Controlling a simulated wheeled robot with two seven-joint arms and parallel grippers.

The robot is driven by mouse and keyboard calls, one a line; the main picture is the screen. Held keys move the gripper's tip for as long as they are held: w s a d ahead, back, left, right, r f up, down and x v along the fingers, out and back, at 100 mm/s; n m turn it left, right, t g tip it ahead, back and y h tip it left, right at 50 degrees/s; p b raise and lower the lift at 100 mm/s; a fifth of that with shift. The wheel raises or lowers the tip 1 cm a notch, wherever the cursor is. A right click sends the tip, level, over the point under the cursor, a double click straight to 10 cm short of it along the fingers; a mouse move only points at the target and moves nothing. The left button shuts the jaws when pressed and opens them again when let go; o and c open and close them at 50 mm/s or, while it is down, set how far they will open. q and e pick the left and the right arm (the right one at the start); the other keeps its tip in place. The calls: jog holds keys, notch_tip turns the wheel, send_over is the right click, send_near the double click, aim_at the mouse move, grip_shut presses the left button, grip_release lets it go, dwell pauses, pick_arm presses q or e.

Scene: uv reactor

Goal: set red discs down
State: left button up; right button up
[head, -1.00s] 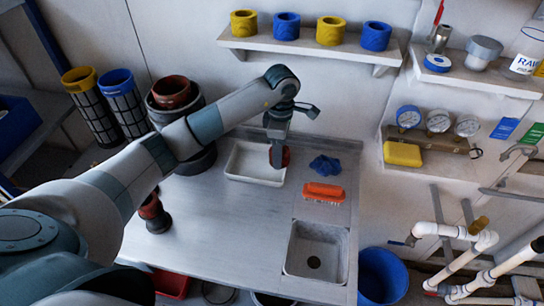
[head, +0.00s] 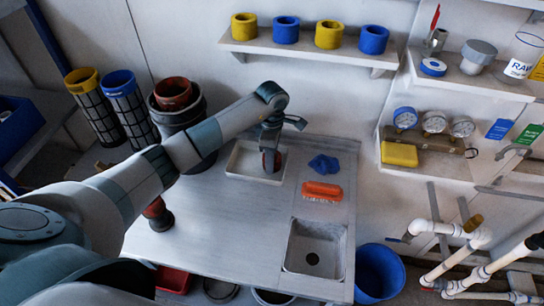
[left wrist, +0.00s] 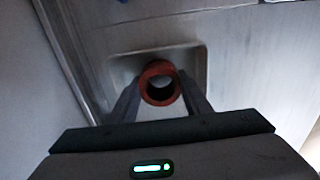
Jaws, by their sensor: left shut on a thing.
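A red disc, seen as a thick red-brown ring (left wrist: 160,67) in the left wrist view, is between the fingers of my left gripper (left wrist: 160,92). The gripper is shut on it. In the head view the red disc (head: 272,163) is over the white rectangular tray (head: 235,172) on the bench, within its outline. I cannot tell whether it touches the tray floor. My left gripper (head: 271,150) points down there, partly hidden by its wrist. My right gripper is not in view.
A blue cloth (head: 324,165) and an orange brush (head: 321,190) lie right of the tray. A sink (head: 314,250) is at the front right. A red-and-black object (head: 158,214) stands at the bench's left edge. The bench (head: 235,225) is clear in the middle.

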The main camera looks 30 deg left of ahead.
pick_arm(q)
jog(key=shift+f, duration=0.25)
jog(key=shift+f, duration=0.1)
jog(key=shift+f+b, duration=0.15)
jog(key=shift+b, duration=0.15)
jog(key=o, duration=1.1)
jog(key=shift+c, duration=0.2)
